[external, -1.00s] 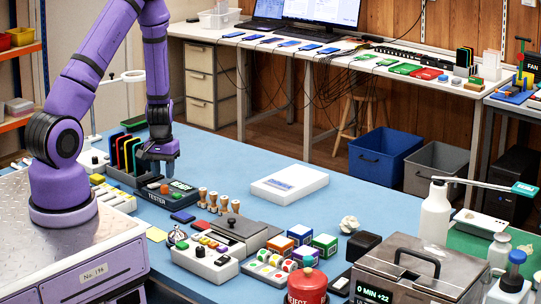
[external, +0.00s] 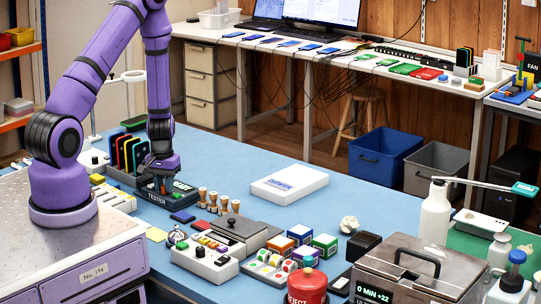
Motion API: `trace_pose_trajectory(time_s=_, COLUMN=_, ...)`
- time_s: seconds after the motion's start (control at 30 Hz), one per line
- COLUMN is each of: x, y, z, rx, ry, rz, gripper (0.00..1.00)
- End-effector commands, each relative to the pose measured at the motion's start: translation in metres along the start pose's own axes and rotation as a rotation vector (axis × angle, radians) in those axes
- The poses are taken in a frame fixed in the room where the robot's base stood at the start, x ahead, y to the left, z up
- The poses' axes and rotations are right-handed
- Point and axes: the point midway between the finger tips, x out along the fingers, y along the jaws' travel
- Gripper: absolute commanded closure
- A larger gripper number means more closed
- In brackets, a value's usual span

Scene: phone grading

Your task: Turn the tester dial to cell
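The tester (external: 157,197) is a dark box with a "TESTER" label on its front and a lit green display (external: 182,187), on the blue table beside a rack of phones. My gripper (external: 163,180) points down right over the tester, with its fingertips at or just above the top, left of the display. The dial is not distinguishable; the gripper covers that part of the tester. The fingers are too small and dark to show whether they are open, shut or touching the dial.
A rack with several upright phones (external: 128,152) stands close on the left of my gripper. Several wooden-handled stamps (external: 213,200) stand to the right. Small flat phones lie in front of the tester. The blue table (external: 225,160) behind it is clear.

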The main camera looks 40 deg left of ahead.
Motion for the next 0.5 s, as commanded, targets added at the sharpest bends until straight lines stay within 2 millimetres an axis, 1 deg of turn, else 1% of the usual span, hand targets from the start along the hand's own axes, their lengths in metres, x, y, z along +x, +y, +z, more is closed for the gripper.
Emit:
trace_pose_trajectory(time_s=0.3, x=-0.0003, y=0.0000, z=0.0000, rx=-0.102, ry=0.000, rz=0.000, gripper=0.99)
trace_pose_trajectory(time_s=0.5, x=-0.0004, y=0.0001, z=-0.0001, rx=-0.102, ry=0.000, rz=0.000, gripper=0.99)
